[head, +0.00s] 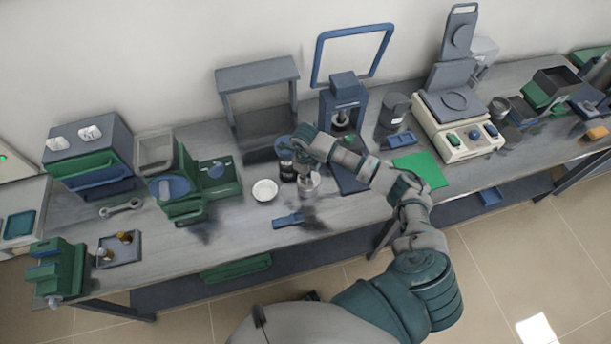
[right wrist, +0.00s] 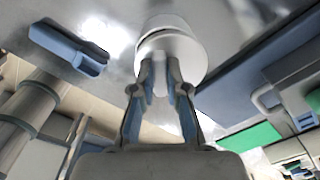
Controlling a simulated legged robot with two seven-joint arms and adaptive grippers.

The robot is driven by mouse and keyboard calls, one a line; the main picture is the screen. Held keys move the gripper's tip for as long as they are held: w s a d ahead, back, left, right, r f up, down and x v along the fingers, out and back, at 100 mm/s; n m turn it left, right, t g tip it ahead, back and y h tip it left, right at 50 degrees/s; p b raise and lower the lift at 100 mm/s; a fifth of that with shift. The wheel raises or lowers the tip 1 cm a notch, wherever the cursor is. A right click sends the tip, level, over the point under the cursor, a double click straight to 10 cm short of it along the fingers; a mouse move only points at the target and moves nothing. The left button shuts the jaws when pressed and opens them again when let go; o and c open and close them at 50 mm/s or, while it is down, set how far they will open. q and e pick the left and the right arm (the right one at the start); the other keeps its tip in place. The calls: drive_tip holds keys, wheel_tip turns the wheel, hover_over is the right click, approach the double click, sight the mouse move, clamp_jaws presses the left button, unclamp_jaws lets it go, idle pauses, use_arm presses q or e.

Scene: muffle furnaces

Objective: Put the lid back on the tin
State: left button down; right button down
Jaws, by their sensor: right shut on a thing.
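The tin (head: 309,188) is a small silvery cylinder standing on the grey bench, right of a white dish. In the right wrist view the tin (right wrist: 167,20) shows as a pale cylinder behind a round, pale lid (right wrist: 188,56). My right gripper (head: 304,164) is directly over the tin. In the right wrist view its fingers (right wrist: 160,78) are shut on the middle of the lid, whose gripped part is mostly hidden between them. The lid is at the tin's top; I cannot tell whether it rests on the rim or is slightly above. My left gripper is not in view.
A white dish (head: 264,190) and a dark jar (head: 287,172) stand close left of the tin. A blue clip-like part (head: 288,220) lies in front. A blue press (head: 345,120) stands behind right, and a green machine (head: 213,178) stands left. The bench's front edge is near.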

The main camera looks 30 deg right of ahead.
drive_tip(key=shift+f, duration=0.25)
drive_tip(key=shift+a, duration=0.15)
drive_tip(key=c, duration=0.6)
unclamp_jaws()
drive_tip(key=shift+r, duration=0.1)
drive_tip(key=shift+r+p, duration=2.15)
drive_tip(key=shift+r, duration=1.3)
